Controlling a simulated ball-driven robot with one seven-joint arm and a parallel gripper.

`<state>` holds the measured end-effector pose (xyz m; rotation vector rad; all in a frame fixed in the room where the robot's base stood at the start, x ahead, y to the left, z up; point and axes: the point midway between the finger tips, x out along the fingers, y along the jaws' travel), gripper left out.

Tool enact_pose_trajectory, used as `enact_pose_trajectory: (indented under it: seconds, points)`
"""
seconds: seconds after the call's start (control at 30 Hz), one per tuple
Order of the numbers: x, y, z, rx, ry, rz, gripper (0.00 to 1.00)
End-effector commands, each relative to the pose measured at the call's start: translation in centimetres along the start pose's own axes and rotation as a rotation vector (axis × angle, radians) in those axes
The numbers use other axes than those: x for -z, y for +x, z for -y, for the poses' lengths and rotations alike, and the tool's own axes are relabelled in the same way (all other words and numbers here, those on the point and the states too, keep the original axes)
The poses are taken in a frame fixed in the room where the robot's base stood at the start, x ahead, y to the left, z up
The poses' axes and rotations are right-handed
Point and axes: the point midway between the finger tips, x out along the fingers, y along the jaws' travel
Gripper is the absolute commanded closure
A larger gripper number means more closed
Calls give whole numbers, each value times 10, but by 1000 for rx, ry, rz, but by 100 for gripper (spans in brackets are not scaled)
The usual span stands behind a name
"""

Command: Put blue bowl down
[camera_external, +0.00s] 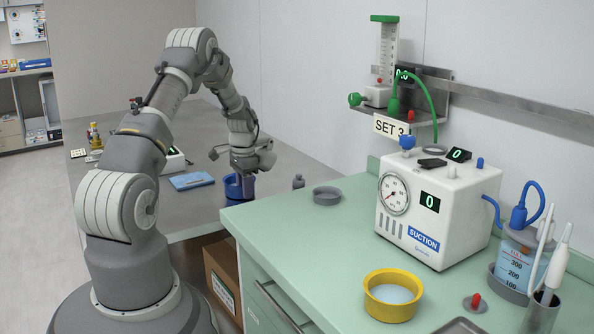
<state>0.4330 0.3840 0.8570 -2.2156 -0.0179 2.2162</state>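The blue bowl (233,187) is at the right side of the grey table (200,216), close to the near green counter. My gripper (246,178) points down right at the bowl's right side, with a finger at or inside its rim. The gripper's fingers are small and partly hidden, so I cannot tell whether they are closed on the rim. I also cannot tell whether the bowl touches the table top or hangs just above it.
A blue folded cloth or pack (192,181) lies left of the bowl. The green counter (300,240) holds a suction unit (437,210) and a yellow bowl (392,296). A cardboard box (222,272) sits below.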

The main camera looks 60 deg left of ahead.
Motion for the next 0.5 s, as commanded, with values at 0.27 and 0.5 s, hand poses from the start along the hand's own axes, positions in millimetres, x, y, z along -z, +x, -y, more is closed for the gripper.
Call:
enact_pose_trajectory:
  seconds: [0.27,0.5]
  points:
    - [0,0,0,0,0,0,61]
    - [0,-30,0,1,0,-2,61]
